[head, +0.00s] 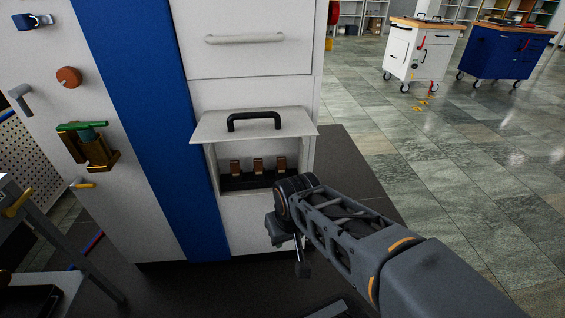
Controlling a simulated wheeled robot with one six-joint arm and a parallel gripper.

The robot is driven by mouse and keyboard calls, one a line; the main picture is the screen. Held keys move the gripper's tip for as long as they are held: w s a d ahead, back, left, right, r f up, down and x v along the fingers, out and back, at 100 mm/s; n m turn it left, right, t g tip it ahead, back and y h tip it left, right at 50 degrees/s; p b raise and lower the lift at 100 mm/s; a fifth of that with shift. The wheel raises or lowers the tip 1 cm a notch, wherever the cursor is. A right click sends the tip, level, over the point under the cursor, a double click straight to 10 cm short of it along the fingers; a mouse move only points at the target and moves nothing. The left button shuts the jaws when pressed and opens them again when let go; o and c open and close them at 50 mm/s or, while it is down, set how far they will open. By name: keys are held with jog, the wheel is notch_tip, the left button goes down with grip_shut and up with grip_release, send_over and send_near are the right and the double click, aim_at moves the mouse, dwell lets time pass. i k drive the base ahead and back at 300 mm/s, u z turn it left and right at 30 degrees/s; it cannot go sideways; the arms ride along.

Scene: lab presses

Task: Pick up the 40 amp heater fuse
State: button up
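Three brown fuses stand in a row on a dark base in an open compartment of the white cabinet: a left fuse (235,167), a middle fuse (258,166) and a right fuse (280,163). No rating can be read on them, so I cannot tell which is the 40 amp heater fuse. My gripper (291,252) is in front of the cabinet, below and to the right of the compartment, apart from the fuses. It points downward, and its fingers are too dark and small to show whether it is open or shut.
The compartment's flap (254,124), with a black handle (254,121), is lifted above the opening. A closed drawer (250,55) is above it. A green-topped lever (82,127) sticks out at left.

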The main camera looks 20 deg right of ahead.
aim_at(234, 164)
jog(key=u, duration=0.65)
jog(key=k, duration=0.55)
jog(key=z, duration=0.75)
jog(key=i, duration=0.95)
jog(key=u, duration=0.05)
